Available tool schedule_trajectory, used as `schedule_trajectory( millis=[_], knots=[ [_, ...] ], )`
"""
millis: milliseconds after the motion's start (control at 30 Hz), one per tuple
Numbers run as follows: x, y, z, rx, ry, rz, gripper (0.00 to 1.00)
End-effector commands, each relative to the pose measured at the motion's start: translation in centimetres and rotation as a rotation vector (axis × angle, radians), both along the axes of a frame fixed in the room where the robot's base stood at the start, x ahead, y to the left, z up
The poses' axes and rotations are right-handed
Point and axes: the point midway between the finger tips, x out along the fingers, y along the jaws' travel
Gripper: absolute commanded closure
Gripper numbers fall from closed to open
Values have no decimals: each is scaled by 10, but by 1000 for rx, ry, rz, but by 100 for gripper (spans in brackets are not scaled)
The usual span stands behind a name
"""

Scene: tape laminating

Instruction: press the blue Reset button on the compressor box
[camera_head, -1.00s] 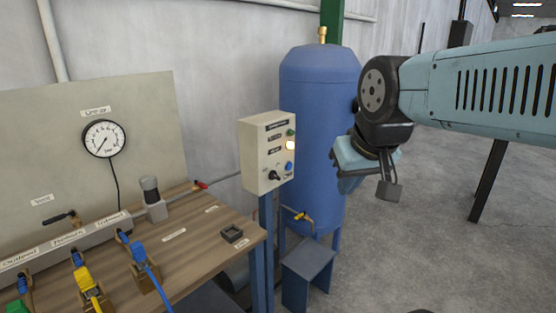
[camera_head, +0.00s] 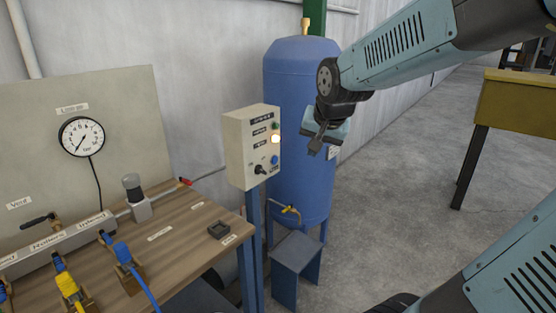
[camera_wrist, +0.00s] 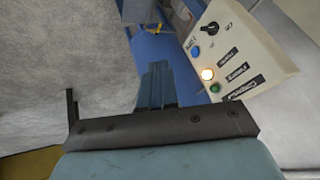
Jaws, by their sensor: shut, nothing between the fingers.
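The compressor box (camera_head: 236,148) is a cream control box on a blue post, left of the blue tank. Its blue Reset button (camera_head: 274,160) is low on the front face, beside a black knob (camera_head: 261,170). A lit yellowish lamp (camera_head: 276,139) and a green button sit above it.
The blue tank (camera_head: 290,110) stands behind the box, with a blue stool-like stand (camera_head: 296,257) below. A wooden bench (camera_head: 180,250) with valves, hoses and a gauge (camera_head: 82,137) is at left. A yellow-topped table (camera_head: 520,100) is at right. The floor between is clear.

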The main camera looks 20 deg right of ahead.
Motion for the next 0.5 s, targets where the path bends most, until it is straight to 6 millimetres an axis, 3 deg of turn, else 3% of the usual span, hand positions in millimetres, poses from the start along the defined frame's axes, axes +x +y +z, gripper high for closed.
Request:
schedule_trajectory(
  millis=[33, 200, 333, 500],
  knots=[
    [18, 1, -7, 20, -1, -37, 100],
    [70, 2, -26, 93, -32, -169, 100],
    [99, 3, -39, 135, -54, -243, 100],
    [119, 5, -48, 165, -71, -294, 100]
  ],
)
